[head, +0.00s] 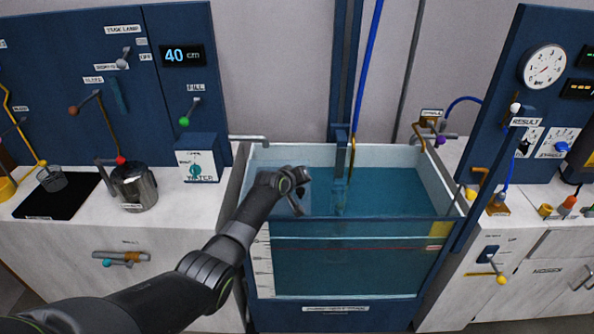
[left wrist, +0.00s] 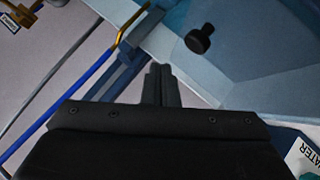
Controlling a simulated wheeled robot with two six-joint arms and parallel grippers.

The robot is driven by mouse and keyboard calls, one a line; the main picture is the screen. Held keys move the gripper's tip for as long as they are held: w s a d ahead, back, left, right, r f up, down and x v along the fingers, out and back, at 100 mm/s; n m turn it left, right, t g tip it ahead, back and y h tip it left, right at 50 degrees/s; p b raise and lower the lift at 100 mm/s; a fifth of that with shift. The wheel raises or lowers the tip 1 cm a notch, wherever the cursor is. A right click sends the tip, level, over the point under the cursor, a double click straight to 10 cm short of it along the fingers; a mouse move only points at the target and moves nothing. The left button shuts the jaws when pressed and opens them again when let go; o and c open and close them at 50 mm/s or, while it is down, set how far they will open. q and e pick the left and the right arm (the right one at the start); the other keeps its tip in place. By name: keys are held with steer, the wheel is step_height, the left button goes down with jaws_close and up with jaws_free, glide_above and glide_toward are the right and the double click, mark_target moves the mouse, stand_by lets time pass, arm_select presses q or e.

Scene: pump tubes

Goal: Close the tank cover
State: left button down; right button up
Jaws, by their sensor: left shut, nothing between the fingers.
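The tank (head: 345,309) stands in the middle of the head view, with blue water inside and a pale rim. The water surface is visible from above across its right half. My left arm reaches over the tank's front left corner, and my left gripper (head: 298,202) points down over the left part of the opening. In the left wrist view its fingers (left wrist: 160,74) are together and empty. A black knob (left wrist: 200,38) shows beyond the fingertips, apart from them, against a pale translucent surface. I cannot tell clearly where the cover lies. My right gripper is out of view.
A blue post (head: 340,110) and a blue hose (head: 366,70) rise at the tank's back. A spout (head: 248,138) is at its back left. A metal pot (head: 134,187) stands on the left counter. The blue gauge panel (head: 535,95) stands at right.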

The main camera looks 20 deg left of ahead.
arm_select(q)
steer(key=shift+s+d+r+b, duration=0.5)
steer(key=shift+s+d+r, duration=0.4)
steer(key=shift+s+r, duration=2.6)
steer(key=s+a+f+m+g+y+b, duration=0.1)
steer(key=s+a+f+g, duration=0.15)
steer(key=s+f, duration=0.7)
steer(key=s+a+f+g+y+b, duration=0.1)
steer(key=s+a+f, duration=0.25)
steer(key=f, duration=1.15)
steer(key=s+a+f+m+g, duration=0.1)
steer(key=s+a+f, duration=0.1)
steer(key=s+f, duration=0.75)
steer(key=s+a+f+m+g+y+b, duration=0.1)
steer(key=s+a+f+m+g, duration=0.15)
steer(key=s+f, duration=1.55)
steer(key=s+f+g, duration=0.1)
steer(key=s+f, duration=0.1)
steer(key=s, duration=0.9)
steer(key=s+a+f+m+g+b, duration=0.1)
steer(key=s+f+g, duration=0.1)
steer(key=s, duration=1)
steer(key=shift+f, duration=0.3)
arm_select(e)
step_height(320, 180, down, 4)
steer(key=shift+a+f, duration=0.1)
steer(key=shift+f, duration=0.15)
arm_select(q)
steer(key=shift+a, duration=0.1)
